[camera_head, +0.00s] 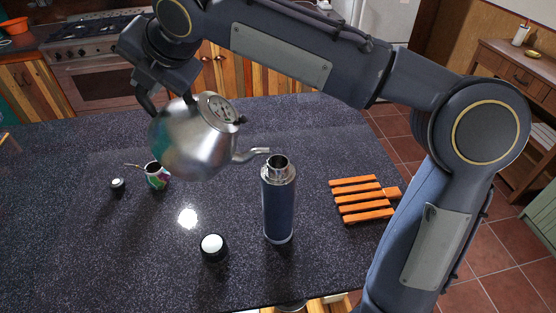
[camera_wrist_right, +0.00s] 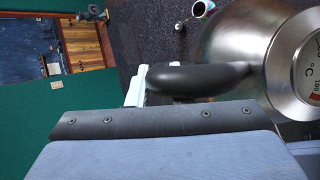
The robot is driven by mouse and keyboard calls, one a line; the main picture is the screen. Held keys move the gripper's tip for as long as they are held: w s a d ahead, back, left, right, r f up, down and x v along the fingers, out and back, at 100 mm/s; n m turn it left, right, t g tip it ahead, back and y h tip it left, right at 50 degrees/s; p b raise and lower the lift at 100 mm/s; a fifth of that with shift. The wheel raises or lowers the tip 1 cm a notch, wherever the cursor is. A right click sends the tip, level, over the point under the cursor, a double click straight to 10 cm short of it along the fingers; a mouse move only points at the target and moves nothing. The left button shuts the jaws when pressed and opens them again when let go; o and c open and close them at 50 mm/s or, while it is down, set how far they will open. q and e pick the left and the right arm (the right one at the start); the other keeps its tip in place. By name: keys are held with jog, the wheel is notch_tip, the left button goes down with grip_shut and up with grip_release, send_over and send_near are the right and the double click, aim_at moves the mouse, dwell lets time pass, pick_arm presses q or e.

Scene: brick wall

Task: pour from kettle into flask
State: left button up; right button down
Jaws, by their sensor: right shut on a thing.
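A steel kettle (camera_head: 190,145) with a gooseneck spout hangs in the air above the dark speckled counter (camera_head: 70,240), tilted with its spout toward the flask. Its spout tip is just above and beside the open mouth of the dark blue flask (camera_head: 279,208), which stands upright. My right gripper (camera_head: 147,92) is shut on the kettle's black handle. In the right wrist view the handle (camera_wrist_right: 200,80) lies between the fingers, with the kettle body (camera_wrist_right: 250,50) at the right. I cannot tell whether liquid flows. My left gripper is not in view.
An orange slatted trivet (camera_head: 363,200) lies to the right. A stove (camera_head: 95,65) stands behind.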

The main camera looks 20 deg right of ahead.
jog(key=shift+t+y, duration=0.5)
jog(key=shift+y, duration=0.2)
jog(key=shift+s+d+r, duration=0.35)
jog(key=shift+d+r, duration=0.35)
jog(key=shift+r, duration=0.15)
jog(key=shift+s+d+r, duration=0.35)
jog(key=shift+d+r, duration=0.35)
jog(key=shift+r, duration=0.1)
dwell(4.2)
jog(key=shift+a, duration=0.1)
